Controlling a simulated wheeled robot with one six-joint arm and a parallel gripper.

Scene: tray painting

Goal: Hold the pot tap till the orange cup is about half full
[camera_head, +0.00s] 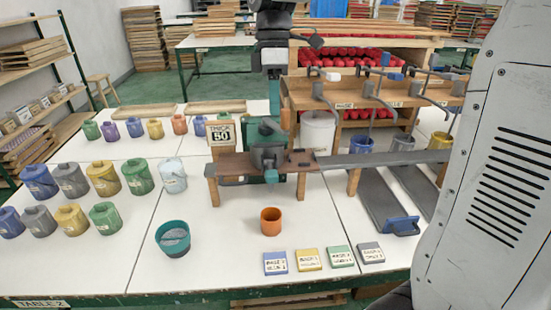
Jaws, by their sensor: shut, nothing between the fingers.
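The orange cup (271,222) stands upright on the white table in front of the wooden bench; I cannot make out a fill level inside it.
A teal bowl (173,238) with grey content stands left of the cup. Several small labelled blocks (308,260) lie at the front right. Lidded pots (103,178) fill the left. A wooden rack with levers (345,94) and grey ramps (366,195) stand right.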

